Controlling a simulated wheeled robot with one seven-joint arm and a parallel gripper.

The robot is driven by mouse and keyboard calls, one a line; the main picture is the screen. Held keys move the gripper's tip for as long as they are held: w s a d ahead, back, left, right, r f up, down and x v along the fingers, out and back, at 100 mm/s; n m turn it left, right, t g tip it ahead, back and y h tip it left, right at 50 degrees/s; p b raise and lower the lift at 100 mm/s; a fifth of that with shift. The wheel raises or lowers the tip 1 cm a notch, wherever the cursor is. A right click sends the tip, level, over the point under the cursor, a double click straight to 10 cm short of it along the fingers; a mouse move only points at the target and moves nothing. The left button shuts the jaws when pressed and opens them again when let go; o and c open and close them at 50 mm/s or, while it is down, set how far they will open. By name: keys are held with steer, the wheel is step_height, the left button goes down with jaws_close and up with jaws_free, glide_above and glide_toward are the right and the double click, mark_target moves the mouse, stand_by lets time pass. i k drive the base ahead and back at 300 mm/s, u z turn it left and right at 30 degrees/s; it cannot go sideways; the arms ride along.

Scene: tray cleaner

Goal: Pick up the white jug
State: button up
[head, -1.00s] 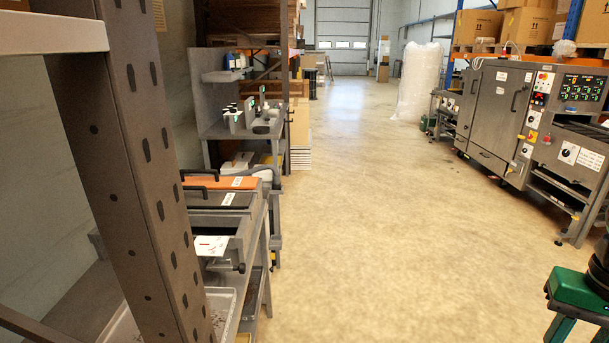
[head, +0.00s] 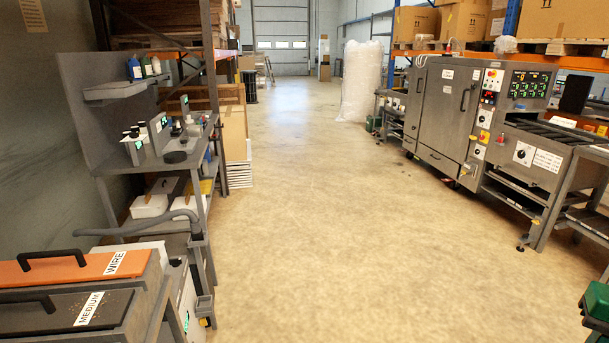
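I cannot make out a white jug for certain. Two white containers, one on the left (head: 150,205) and one on the right (head: 185,212), sit on the lower shelf of the grey workbench (head: 178,165) at the left. Their shape is too small and partly hidden to tell whether either is a jug. My gripper is not in view.
A tray cleaner station with an orange lid (head: 60,270) marked WIRE and a dark lid (head: 60,312) marked MEDIUM stands at the near left. A grey hose (head: 140,226) runs behind it. A steel machine (head: 450,115) lines the right. The middle floor is clear.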

mark_target(204, 170)
steer(key=z, duration=0.15)
steer(key=i, duration=3.75)
steer(key=u, duration=0.55)
steer(key=i, duration=1.2)
steer(key=u, duration=0.95)
steer(key=i, duration=1.25)
steer(key=u, duration=0.45)
